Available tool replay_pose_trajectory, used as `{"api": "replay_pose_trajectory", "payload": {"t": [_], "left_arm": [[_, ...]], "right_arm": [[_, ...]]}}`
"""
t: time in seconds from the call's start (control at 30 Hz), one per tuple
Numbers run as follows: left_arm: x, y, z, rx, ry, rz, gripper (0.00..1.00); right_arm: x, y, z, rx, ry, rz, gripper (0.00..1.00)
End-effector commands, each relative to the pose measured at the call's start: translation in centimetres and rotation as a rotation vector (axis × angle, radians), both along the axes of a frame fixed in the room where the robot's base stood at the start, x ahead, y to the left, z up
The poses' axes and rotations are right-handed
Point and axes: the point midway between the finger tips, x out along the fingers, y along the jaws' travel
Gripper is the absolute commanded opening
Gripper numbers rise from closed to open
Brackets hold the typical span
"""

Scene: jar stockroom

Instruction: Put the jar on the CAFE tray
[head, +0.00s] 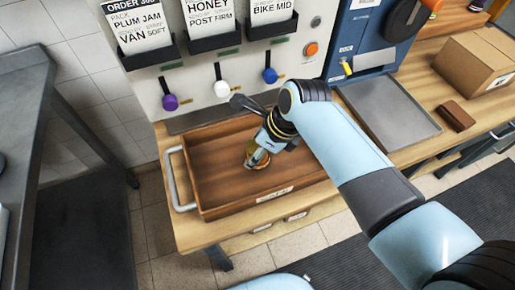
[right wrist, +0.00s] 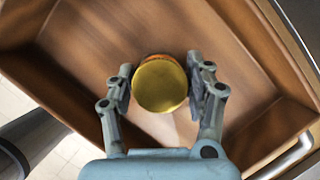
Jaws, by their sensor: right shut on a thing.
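The jar (head: 257,156) is small, with a gold lid and an amber side. It is in or just above the wooden tray (head: 213,213), near the tray's middle. The tray has a small pale label on its front wall, too small to read surely. My right gripper (head: 262,158) reaches down into the tray and is shut on the jar. In the right wrist view the jar's round gold lid (right wrist: 160,85) sits between the two fingers, with the tray floor below it. I cannot tell whether the jar's base touches the floor. My left gripper is not in view.
The tray has a metal handle (head: 177,181) at its left end and rests on a wooden bench. Behind are order cards and purple, white and blue knobs. Right of the tray are a grey metal plate (head: 388,108), a brown block (head: 457,116) and a cardboard box (head: 476,63).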

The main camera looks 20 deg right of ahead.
Motion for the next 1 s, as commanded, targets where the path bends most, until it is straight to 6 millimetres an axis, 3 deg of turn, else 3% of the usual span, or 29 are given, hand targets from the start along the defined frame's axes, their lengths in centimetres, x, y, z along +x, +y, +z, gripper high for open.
{"api": "replay_pose_trajectory", "payload": {"t": [0.03, 0.2, 0.57, 1.0], "left_arm": [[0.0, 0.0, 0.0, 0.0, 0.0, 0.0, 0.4], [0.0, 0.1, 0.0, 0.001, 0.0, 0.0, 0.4], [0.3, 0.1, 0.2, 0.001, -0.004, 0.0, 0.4], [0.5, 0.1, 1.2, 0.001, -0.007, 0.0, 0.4]], "right_arm": [[0.0, 0.0, -0.1, 0.0, 0.0, 0.0, 0.56], [0.0, 0.0, -0.1, 0.0, 0.0, 0.0, 0.76], [-0.1, -0.2, 0.7, 0.0, 0.0, 0.0, 0.76], [-2.4, -2.7, 9.1, -0.001, -0.002, 0.0, 0.76]]}}
